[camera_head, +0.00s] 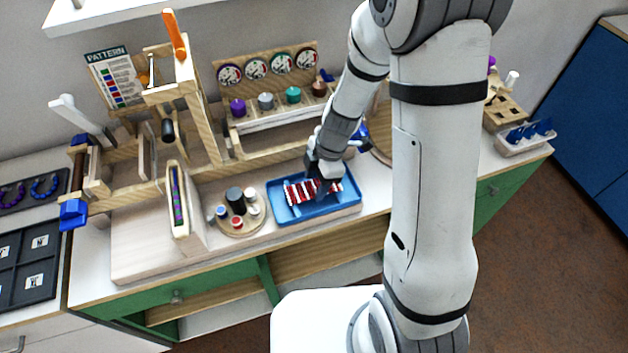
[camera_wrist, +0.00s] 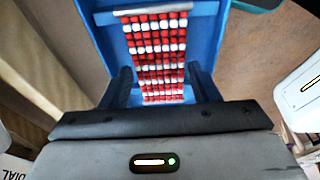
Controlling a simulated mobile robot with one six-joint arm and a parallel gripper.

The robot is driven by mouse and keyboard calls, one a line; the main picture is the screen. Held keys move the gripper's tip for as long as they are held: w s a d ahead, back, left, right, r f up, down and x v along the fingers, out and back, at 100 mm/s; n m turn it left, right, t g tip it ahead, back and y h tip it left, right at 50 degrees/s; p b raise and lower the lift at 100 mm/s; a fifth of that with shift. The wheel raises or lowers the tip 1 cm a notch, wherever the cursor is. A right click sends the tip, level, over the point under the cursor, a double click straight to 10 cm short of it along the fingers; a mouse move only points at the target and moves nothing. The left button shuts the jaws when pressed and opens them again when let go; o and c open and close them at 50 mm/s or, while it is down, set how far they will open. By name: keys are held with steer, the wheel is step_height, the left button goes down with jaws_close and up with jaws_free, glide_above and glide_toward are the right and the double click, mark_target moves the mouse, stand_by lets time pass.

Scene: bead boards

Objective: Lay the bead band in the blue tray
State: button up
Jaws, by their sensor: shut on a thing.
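The bead band, red and white in rows, lies flat over the floor of the blue tray in the head view, and it fills the upper middle of the wrist view (camera_wrist: 155,50). A pale bar crosses its far end. The blue tray (camera_head: 318,211) stands on the counter; its wall also shows in the wrist view (camera_wrist: 97,45). My gripper (camera_head: 322,186) reaches down into the tray over the band. In the wrist view its dark fingers (camera_wrist: 160,92) stand on both sides of the band's near end. It is shut on the band. Where the fingertips touch is partly hidden.
A round wooden board with spools (camera_head: 237,222) stands just left of the tray. A wooden loom frame (camera_head: 190,110) rises behind to the left. A rack with dials (camera_head: 268,68) stands behind the tray. A white tray with blue pieces (camera_head: 525,140) is far right.

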steer(key=shift+f, duration=0.35)
steer(key=shift+f+b, duration=0.2)
steer(key=shift+b, duration=0.1)
steer(key=o, duration=1)
steer(key=shift+r, duration=0.1)
steer(key=shift+c, duration=0.2)
steer(key=shift+r+p, duration=0.15)
steer(key=shift+p, duration=0.15)
